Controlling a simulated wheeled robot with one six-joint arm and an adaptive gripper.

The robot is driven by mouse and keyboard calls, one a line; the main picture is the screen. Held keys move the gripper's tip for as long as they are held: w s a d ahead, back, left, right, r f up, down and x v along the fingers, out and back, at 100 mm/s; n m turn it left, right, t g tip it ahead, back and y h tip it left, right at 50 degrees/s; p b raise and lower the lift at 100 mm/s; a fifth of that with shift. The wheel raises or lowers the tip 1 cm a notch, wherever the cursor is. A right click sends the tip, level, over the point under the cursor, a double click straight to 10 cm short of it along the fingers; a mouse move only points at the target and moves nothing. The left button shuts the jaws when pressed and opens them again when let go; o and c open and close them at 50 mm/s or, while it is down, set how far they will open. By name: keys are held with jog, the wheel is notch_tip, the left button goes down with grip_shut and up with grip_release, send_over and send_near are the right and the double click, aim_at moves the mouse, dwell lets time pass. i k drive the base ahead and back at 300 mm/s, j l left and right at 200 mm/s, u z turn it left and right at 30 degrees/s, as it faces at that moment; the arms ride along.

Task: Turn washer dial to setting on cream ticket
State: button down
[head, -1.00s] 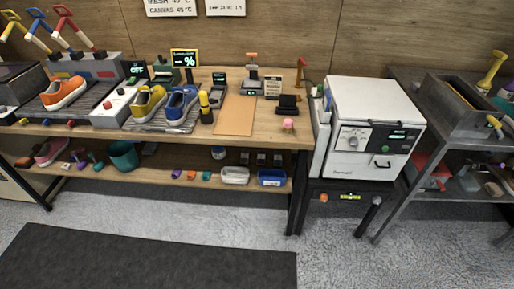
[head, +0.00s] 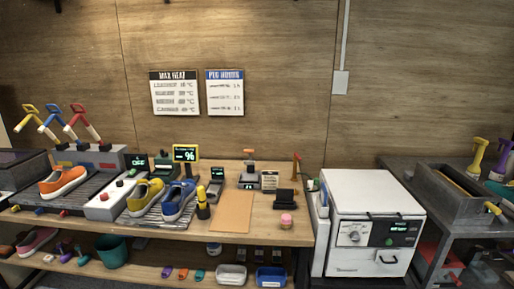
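The white washer (head: 372,192) stands right of the wooden bench. Its round dial (head: 354,236) is on the left of the front panel, with markings around it too small to read. A small dark display with green figures is at the panel's right. My gripper is not in view.
Two wall charts, "MAX HEAT" (head: 175,93) and a blue-headed one (head: 225,92), hang above the wooden bench (head: 262,232). Orange, yellow and blue sneakers stand on its left. A grey rack with a trough (head: 453,194) is close on the washer's right.

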aim_at(355, 237)
jog(key=i+j+z, duration=0.15)
jog(key=i+j, duration=0.85)
jog(key=j, duration=0.15)
